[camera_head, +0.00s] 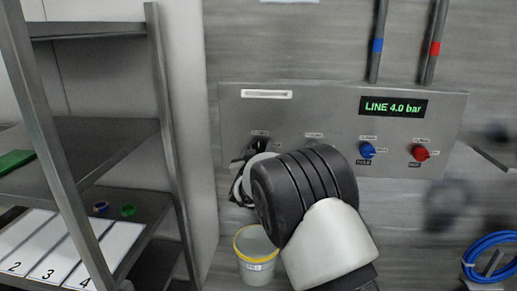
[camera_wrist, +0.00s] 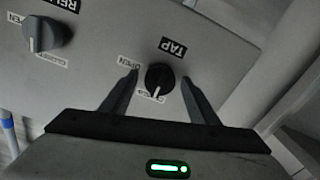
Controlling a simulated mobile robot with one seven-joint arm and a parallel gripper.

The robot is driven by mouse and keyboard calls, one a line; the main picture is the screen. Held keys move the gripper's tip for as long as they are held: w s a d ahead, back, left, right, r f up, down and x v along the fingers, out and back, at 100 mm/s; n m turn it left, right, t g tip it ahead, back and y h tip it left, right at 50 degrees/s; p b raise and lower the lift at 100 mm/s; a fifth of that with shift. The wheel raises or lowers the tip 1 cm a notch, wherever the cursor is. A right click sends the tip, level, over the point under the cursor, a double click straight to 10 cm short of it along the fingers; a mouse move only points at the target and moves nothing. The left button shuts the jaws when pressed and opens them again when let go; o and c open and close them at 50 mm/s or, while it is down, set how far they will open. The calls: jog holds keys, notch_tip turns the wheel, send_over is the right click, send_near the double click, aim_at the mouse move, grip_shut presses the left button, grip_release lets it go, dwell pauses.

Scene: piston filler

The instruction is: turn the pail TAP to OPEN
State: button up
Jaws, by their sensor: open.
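The TAP knob (camera_wrist: 159,77) is black and round, on the grey panel (camera_wrist: 95,90), in the wrist view. Its white pointer mark points down in the picture, towards the CLOSED label; the OPEN label is to its left. My gripper (camera_wrist: 159,78) is open, one finger on each side of the knob, with gaps visible between fingers and knob. In the head view my gripper (camera_head: 243,175) is at the panel's lower left, and my arm hides the TAP knob. The pail (camera_head: 256,268), with a yellow rim, stands below.
A grey knob (camera_wrist: 45,33) beside the TAP has its pointer down, near CLOSED. Blue (camera_head: 367,149) and red (camera_head: 419,152) knobs are on the panel's right. The display (camera_head: 393,107) reads LINE 4.0 bar. A shelf rack (camera_head: 95,140) stands left; a blue hose (camera_head: 490,245) is lower right.

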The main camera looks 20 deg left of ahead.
jog(key=shift+w, duration=0.1)
jog(key=c, duration=1)
jog(key=shift+c, duration=0.2)
jog(key=shift+f+m+b, duration=0.1)
jog(key=shift+m+b, duration=0.2)
jog(key=shift+b, duration=0.15)
jog(key=m+b, duration=0.2)
jog(key=b, duration=0.1)
jog(key=shift+f+m, duration=0.15)
jog(key=shift+m, duration=0.15)
jog(key=m+b, duration=0.5)
jog(key=shift+d+b, duration=0.1)
jog(key=shift+b, duration=0.3)
jog(key=m+b, duration=0.3)
jog(key=m, duration=0.2)
jog(key=shift+b, duration=0.35)
jog(key=m+b, duration=0.3)
jog(key=m, duration=0.1)
jog(key=shift+m, duration=0.3)
